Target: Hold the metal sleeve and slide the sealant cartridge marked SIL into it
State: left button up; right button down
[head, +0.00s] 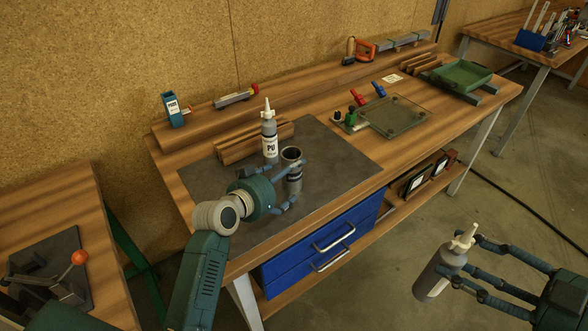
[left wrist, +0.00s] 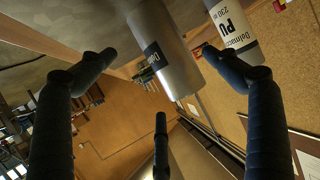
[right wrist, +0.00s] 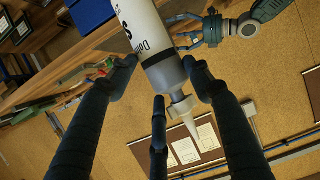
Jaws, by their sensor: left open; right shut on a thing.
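The metal sleeve (head: 291,158), a grey open-topped cylinder with a dark label, stands upright on the dark mat (head: 345,155). My left gripper (head: 297,183) is open, its fingers spread around the sleeve; the sleeve also shows between them in the left wrist view (left wrist: 172,62). My right gripper (head: 462,262) is shut on a cartridge (head: 436,273) with a pale nozzle, held tilted slightly in the air right of the bench. In the right wrist view its label (right wrist: 135,22) shows an "S"; the rest of the mark is hidden.
A cartridge marked PU (head: 269,140) stands just behind the sleeve, near wooden blocks (head: 238,150). A glass plate (head: 396,117), red and blue clamps and a green tray (head: 462,76) lie further right. Blue drawers (head: 325,245) hang under the bench's front edge.

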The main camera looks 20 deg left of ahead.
aim_at(294, 171)
pick_arm(q)
jog(key=x, duration=0.5)
jog(key=shift+w+a+f, duration=0.1)
jog(key=shift+a+f, duration=0.1)
jog(key=shift+a, duration=0.15)
pick_arm(e)
jog(key=shift+w+a+r, duration=0.25)
jog(key=shift+w+a, duration=0.1)
jog(key=shift+a, duration=0.05)
pick_arm(q)
jog(key=shift+w+d+f, duration=0.1)
jog(key=shift+w+f, duration=0.05)
jog(key=shift+w, duration=0.2)
jog(key=shift+w+d+f, duration=0.1)
jog(key=shift+w+d, duration=0.2)
jog(key=shift+w, duration=0.05)
pick_arm(e)
jog(key=shift+s+d, duration=0.15)
jog(key=shift+s, duration=0.05)
pick_arm(q)
jog(key=shift+a+f, duration=0.1)
pick_arm(e)
jog(key=shift+w, duration=0.1)
pick_arm(q)
jog(key=c, duration=1.4)
jog(key=shift+o, duration=0.2)
